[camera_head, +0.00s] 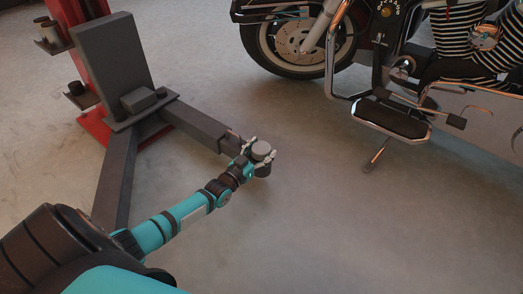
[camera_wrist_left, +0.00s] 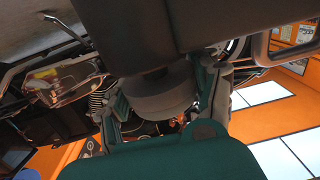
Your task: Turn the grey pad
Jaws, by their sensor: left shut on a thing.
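The grey pad (camera_head: 262,149) is a round disc at the outer end of the dark lift arm (camera_head: 195,124), low over the floor. My left gripper (camera_head: 259,153) reaches it from the lower left and is shut on it, with a finger on either side. In the left wrist view the pad (camera_wrist_left: 160,95) shows as a grey rounded shape between the two fingers of the gripper (camera_wrist_left: 168,106). Part of the pad is hidden by the fingers and my green wrist. My right gripper is in neither view.
A red lift post (camera_head: 70,50) with a dark carriage plate (camera_head: 112,60) stands at the upper left. A second lift arm (camera_head: 115,180) runs towards the front. A motorcycle (camera_head: 400,70) stands at the upper right. The floor at the lower right is clear.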

